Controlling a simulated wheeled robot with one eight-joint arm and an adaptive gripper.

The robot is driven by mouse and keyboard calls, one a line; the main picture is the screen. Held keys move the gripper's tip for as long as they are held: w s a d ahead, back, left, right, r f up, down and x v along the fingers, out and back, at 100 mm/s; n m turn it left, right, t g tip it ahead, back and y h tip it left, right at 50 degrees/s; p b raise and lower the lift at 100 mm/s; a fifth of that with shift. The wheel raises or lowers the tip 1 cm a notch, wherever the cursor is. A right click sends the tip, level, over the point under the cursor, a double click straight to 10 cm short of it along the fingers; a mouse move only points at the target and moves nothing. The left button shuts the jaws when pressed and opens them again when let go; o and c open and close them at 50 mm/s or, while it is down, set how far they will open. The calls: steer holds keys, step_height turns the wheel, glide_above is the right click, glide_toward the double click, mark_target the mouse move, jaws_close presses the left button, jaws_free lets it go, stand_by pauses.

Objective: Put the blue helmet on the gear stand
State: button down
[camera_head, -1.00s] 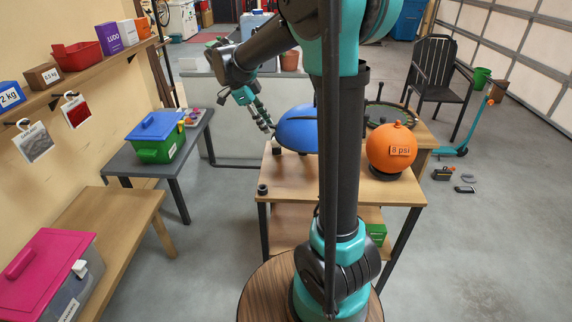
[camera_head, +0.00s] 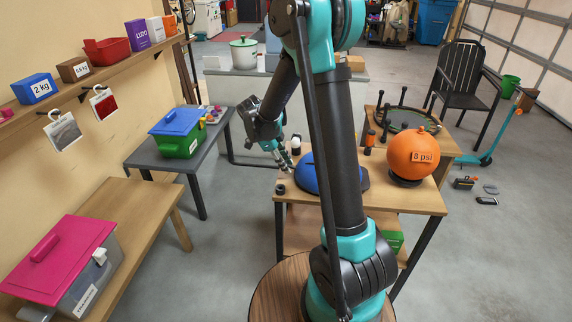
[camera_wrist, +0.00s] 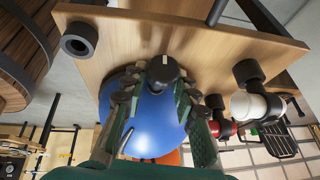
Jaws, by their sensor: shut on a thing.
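The blue helmet (camera_head: 307,174) is a smooth blue dome with a dark rim, low over the wooden two-level stand (camera_head: 415,198), partly hidden by my arm. In the wrist view the helmet (camera_wrist: 155,125) fills the middle, with a black knob between the fingertips. My gripper (camera_head: 287,163) reaches it from the left, and in the wrist view my gripper (camera_wrist: 163,84) is shut on it at the knob. The wooden top (camera_wrist: 115,30) lies just behind the helmet there. I cannot tell whether the rim touches the top.
An orange ball (camera_head: 411,155) marked 8 psi sits to the right on a black base. A round black-rimmed trampoline (camera_head: 402,119) is farther back.

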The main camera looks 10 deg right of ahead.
steer(key=shift+f, duration=0.2)
steer(key=c, duration=1.2)
jaws_free()
steer(key=v, duration=1.2)
steer(key=s+d+f+n+t+y, duration=0.1)
steer(key=s+d+f+n, duration=0.2)
steer(key=s+n, duration=0.4)
steer(key=s+d+f+n+t+y, duration=0.2)
steer(key=s+d+f+n, duration=0.1)
steer(key=s+n, duration=0.4)
steer(key=s+d+f+n+t+y, duration=0.1)
steer(key=s+d+f+n+y, duration=0.1)
steer(key=s+n, duration=0.6)
steer(key=shift+s+d+f, duration=0.15)
steer(key=shift+d+f, duration=0.55)
steer(key=shift+f, duration=0.05)
